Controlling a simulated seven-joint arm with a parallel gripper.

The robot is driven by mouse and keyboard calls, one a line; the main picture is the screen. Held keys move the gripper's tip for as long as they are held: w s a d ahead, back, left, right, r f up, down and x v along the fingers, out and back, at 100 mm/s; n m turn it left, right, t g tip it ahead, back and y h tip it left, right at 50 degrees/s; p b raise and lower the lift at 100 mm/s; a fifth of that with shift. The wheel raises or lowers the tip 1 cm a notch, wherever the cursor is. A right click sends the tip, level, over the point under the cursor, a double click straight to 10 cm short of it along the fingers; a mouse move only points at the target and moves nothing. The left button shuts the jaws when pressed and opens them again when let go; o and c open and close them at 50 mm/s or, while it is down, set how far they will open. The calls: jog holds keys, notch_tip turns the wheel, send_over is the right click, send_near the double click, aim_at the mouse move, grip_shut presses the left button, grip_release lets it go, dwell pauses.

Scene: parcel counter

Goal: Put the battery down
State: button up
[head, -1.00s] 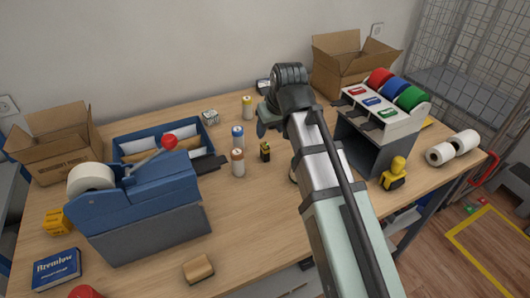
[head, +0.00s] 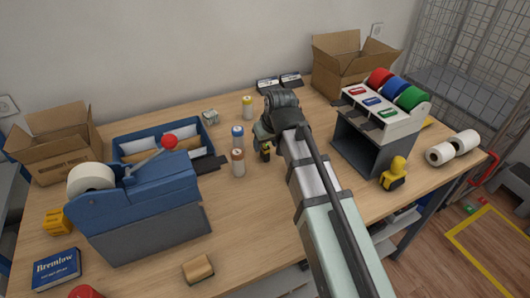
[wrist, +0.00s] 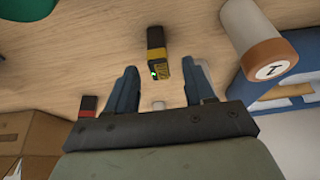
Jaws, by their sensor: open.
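The battery (head: 266,154) is a small black and yellow block standing on the wooden counter, right of the brown-banded cylinder. It also shows in the wrist view (wrist: 158,54), just past the fingertips and roughly in line with the gap between them. My gripper (head: 262,132) is over the counter just behind the battery and partly hides it in the head view. In the wrist view the two blue-grey fingers (wrist: 163,75) are spread wide with nothing held between them.
White cylinders with brown (head: 238,163), blue (head: 238,138) and yellow (head: 247,107) bands stand close by on the left. A blue tray of envelopes (head: 128,136) and a tape dispenser (head: 150,215) lie further left. A tape-roll rack (head: 372,145) stands right.

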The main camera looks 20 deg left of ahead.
aim_at(266, 146)
jog(key=shift+x, duration=1.5)
grip_shut()
